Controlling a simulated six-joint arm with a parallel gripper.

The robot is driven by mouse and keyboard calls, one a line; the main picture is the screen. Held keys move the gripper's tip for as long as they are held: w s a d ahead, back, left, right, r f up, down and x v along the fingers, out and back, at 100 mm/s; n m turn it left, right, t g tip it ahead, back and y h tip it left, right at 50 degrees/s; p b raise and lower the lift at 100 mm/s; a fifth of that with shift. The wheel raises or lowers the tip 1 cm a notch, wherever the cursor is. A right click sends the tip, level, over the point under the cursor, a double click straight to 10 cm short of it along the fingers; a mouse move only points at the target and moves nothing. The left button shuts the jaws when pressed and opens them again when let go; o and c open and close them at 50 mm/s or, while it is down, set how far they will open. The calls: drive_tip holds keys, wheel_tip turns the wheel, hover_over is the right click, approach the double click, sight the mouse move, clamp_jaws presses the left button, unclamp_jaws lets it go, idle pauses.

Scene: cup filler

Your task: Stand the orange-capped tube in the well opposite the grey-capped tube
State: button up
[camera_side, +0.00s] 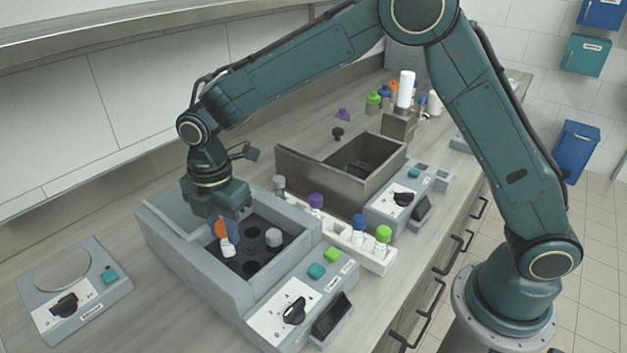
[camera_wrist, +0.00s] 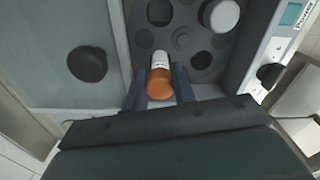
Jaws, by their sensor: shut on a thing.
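The orange-capped tube (camera_side: 221,229) is between the fingers of my gripper (camera_side: 226,217), which is shut on it. It hangs cap up, slightly tilted, over the left part of the dark rotor (camera_side: 252,268). In the wrist view the tube (camera_wrist: 160,82) lies between the fingertips (camera_wrist: 160,88). Its white body points toward the rotor (camera_wrist: 205,60). I cannot tell whether its lower end has entered a well. The grey-capped tube (camera_side: 273,238) stands in a rotor well, and its cap (camera_wrist: 222,15) shows across the hub (camera_wrist: 182,37) from the held tube.
The rotor sits inside a grey walled box (camera_side: 187,262) with controls in front. A white rack (camera_side: 378,262) with several capped tubes stands to its right. A metal basin (camera_side: 300,176) is behind. A round-plate device (camera_side: 82,290) stands at left, with bare bench between.

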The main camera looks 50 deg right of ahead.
drive_tip(key=shift+f, duration=0.55)
drive_tip(key=o, duration=0.7)
drive_tip(key=shift+r, duration=0.1)
wheel_tip(320, 180, up, 13)
idle(0.5)
idle(0.5)
